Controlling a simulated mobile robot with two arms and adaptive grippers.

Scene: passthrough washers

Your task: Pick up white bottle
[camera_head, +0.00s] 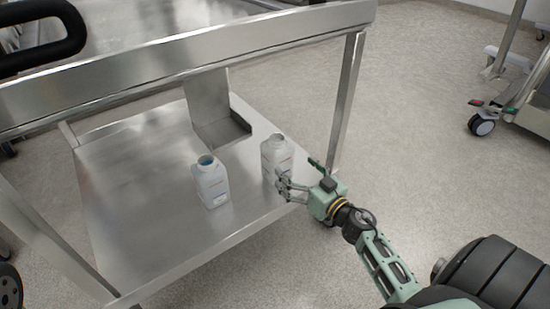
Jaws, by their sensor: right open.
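Two white bottles stand upright on the metal lower shelf (130,215) of a steel cart. One white bottle (211,183) is near the middle and shows a bluish open mouth. The other white bottle (276,155) stands to its right, close to the shelf's right edge. My right gripper (284,184) is open at the lower front of the right bottle, with its fingers overlapping it in the picture. Whether the fingers touch the bottle cannot be told. My left gripper is not in view.
The cart's upper rail (200,55) crosses above the shelf, and a steel leg (346,100) stands right of the bottles. A bent metal bracket (215,115) hangs behind them. A wheeled cart (500,105) is at the far right. The floor between is clear.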

